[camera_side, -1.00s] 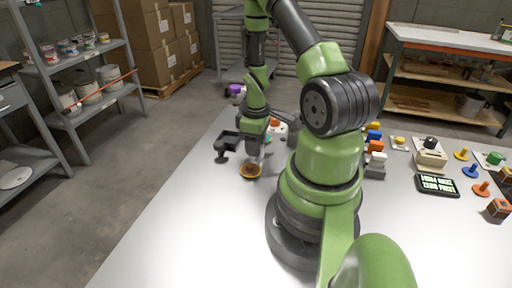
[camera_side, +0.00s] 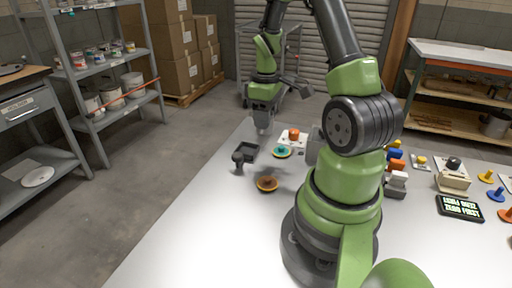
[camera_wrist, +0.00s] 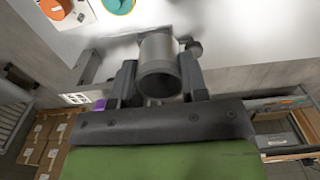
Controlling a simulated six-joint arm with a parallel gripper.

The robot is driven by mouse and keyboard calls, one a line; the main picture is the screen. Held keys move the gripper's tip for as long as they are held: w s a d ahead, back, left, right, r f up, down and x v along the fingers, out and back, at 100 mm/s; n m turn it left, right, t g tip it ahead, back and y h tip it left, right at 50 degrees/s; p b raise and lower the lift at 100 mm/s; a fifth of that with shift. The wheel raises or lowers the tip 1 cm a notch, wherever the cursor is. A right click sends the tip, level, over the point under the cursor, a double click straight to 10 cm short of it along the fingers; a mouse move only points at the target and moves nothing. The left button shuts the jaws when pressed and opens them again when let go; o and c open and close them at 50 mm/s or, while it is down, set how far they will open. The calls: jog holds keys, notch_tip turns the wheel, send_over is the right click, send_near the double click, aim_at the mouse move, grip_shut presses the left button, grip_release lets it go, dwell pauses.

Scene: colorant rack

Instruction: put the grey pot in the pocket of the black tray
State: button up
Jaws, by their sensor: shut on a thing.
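The grey pot (camera_wrist: 160,66) is a plain hollow cylinder, held between the two dark fingers of my gripper (camera_wrist: 158,80) in the wrist view. In the side view my gripper (camera_side: 264,108) is shut on the pot (camera_side: 263,124), raised above the far end of the white table. The black tray (camera_side: 251,151) lies on the table below and a little left of the pot, apart from it. A dark round knob shows at its near left. I cannot make out the inside of its pocket.
An orange-brown dish (camera_side: 267,184) lies nearer the camera than the tray. A teal and yellow dish (camera_side: 282,152) lies right of the tray, with an orange knob on a white plate (camera_side: 293,137) behind it. Several coloured pieces stand at the right. The table's near left is clear.

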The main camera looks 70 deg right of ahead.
send_over(247, 152)
jog(key=s, duration=0.1)
jog(key=f, duration=0.6)
jog(key=w+f, duration=0.1)
jog(key=f, duration=0.2)
jog(key=shift+f, duration=0.2)
jog(key=o, duration=1)
jog(key=shift+c, duration=0.2)
jog(key=shift+r, duration=0.1)
